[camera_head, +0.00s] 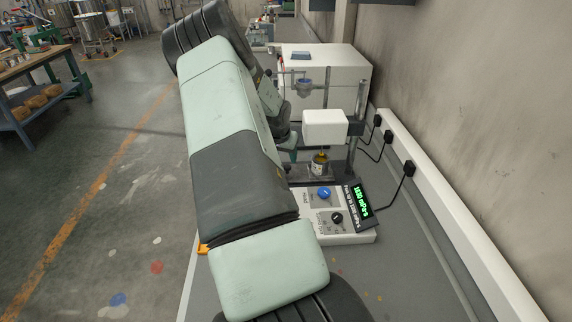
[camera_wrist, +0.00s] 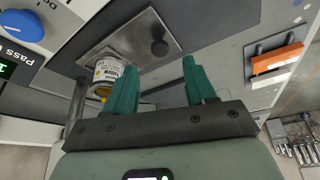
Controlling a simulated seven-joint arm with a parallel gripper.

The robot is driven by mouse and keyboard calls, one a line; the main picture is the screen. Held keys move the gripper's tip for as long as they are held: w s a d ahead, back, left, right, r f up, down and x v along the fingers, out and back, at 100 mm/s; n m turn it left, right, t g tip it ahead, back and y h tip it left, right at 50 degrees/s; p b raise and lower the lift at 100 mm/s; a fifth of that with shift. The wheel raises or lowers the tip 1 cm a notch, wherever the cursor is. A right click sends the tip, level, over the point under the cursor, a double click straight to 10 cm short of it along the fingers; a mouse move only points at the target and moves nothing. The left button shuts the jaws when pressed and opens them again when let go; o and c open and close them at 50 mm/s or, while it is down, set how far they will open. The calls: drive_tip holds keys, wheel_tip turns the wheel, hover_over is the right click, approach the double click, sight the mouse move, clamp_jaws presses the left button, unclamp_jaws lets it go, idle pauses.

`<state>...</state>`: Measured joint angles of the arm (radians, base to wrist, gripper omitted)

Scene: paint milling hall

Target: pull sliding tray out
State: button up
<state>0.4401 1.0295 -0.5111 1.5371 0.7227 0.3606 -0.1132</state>
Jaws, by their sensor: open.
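A flat metal tray (camera_wrist: 128,28) with a dark knob (camera_wrist: 159,47) lies at the top of the wrist view. A small labelled tin (camera_wrist: 107,72) stands on the tray. My gripper (camera_wrist: 159,68) has its two teal fingers spread wide and empty. The knob appears just beyond the fingertips, between them in the picture, and I see no contact. In the head view the tin (camera_head: 319,163) shows under a white instrument head (camera_head: 326,126). My arm hides most of the gripper and tray there.
An instrument base (camera_head: 340,225) with a blue dial and green display stands in front of the tin. A white box (camera_head: 345,80) stands behind. The wall with plugs and cables runs along the right. An orange handle (camera_wrist: 278,58) sits at the right in the wrist view.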

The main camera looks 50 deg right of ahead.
drive_tip(key=x, duration=0.6)
drive_tip(key=shift+f, duration=0.15)
drive_tip(key=shift+c, duration=0.3)
clamp_jaws()
